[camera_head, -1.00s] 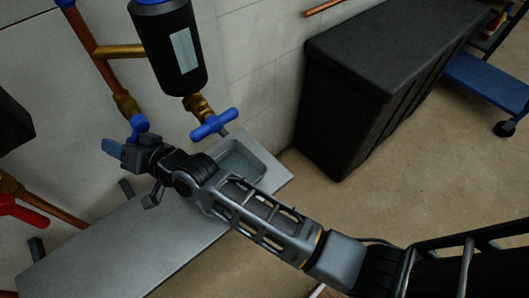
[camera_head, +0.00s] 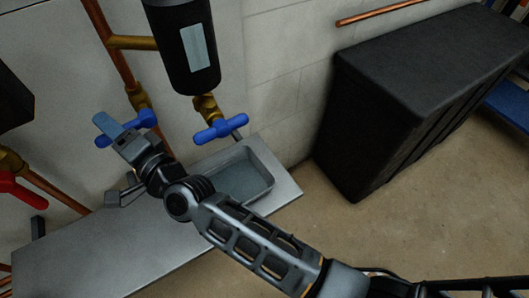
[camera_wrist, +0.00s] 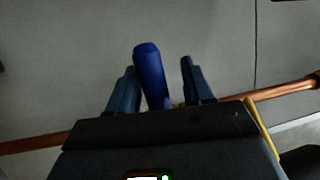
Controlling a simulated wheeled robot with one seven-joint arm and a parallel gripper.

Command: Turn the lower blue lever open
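One blue lever (camera_head: 147,118) sits on the brass valve of the copper pipe at the left, partly hidden by my gripper. A second blue lever (camera_head: 221,129) sits on the brass fitting below the black canister. In the wrist view a blue lever arm (camera_wrist: 151,75) stands between the two fingers of my gripper (camera_wrist: 160,84), with a gap on each side. The fingers are open and do not appear to press on it.
The black canister (camera_head: 186,45) hangs above the second lever. A grey shelf with a sunken tray (camera_head: 284,186) lies below. A red lever (camera_head: 22,189) is at the far left. A large black bin (camera_head: 400,80) stands at right, with open floor before it.

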